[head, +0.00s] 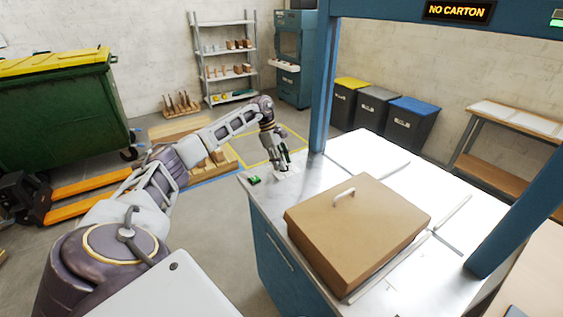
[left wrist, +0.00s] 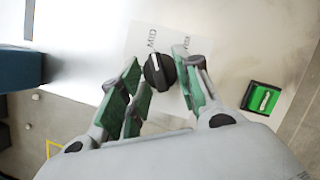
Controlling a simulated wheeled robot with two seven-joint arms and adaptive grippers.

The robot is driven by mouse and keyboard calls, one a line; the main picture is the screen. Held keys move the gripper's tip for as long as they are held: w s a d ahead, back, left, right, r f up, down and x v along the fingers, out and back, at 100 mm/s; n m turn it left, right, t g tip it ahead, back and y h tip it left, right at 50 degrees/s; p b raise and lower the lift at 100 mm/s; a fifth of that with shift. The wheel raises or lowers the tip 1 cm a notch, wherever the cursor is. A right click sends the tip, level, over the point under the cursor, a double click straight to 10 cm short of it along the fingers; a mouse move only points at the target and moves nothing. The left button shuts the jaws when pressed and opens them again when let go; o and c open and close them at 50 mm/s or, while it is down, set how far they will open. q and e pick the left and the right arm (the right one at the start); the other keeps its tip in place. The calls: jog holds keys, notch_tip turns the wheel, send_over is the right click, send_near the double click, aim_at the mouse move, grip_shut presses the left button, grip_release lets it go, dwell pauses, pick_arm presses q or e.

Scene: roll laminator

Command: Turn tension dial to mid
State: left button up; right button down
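The black tension dial (left wrist: 159,72) sits on a pale label plate on the metal top. Its white mark faces the printed word MID (left wrist: 152,40) in the left wrist view. Another printed word beside it is partly covered by a finger. My left gripper (left wrist: 160,68) is open, with green-padded fingers on either side of the dial. A gap shows on the dial's left; on its right I cannot tell whether a finger touches. In the head view my left gripper (head: 283,160) is low over the table's far left corner and hides the dial. My right gripper is out of view.
A green switch (head: 254,180) is near the dial; it also shows in the left wrist view (left wrist: 263,98). A brown carton (head: 350,220) with a handle stands on the metal table (head: 358,146). A blue frame post (head: 322,95) rises close to my left gripper.

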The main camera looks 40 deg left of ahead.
pick_arm(q)
jog(key=v, duration=1.2)
jog(key=shift+f, duration=0.1)
dwell(0.7)
